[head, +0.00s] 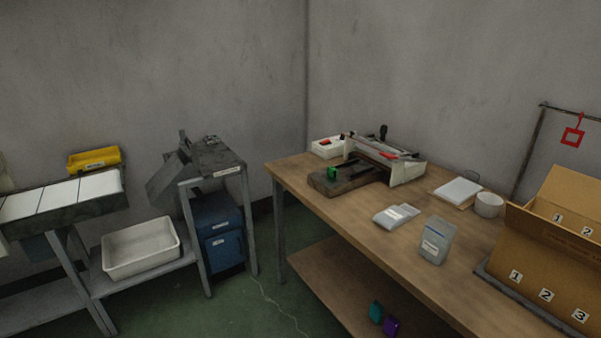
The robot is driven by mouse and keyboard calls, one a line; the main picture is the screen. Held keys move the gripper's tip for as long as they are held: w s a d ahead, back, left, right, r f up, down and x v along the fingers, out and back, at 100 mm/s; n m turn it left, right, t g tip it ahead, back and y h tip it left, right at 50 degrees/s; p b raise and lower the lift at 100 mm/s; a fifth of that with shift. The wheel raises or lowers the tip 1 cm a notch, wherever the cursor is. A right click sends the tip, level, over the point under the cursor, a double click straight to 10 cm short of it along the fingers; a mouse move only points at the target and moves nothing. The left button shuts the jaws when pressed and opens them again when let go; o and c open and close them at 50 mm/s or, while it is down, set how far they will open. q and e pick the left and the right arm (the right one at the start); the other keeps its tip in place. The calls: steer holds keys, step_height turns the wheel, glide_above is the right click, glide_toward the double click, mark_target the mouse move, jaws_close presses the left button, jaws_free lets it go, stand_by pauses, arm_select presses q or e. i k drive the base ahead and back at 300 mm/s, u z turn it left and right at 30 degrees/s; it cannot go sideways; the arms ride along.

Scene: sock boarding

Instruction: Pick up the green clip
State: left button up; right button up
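A small bright green object (333,173), which appears to be the green clip, is at the left end of the dark base of a bench device (383,162) on the wooden table (350,218). It is too small to tell its exact shape or whether it is fixed to the device. Neither of my grippers is in the head view.
A white bin (326,148) stands behind the device. Flat packs (396,215), a grey pouch (436,240), a white cup (488,204) and a numbered cardboard box (558,245) occupy the right side. Teal (376,311) and purple (391,327) items are below the tabletop.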

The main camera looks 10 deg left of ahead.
mark_target(332, 172)
steer(key=u, duration=1.1)
steer(key=i, duration=2.2)
steer(key=z, duration=3.4)
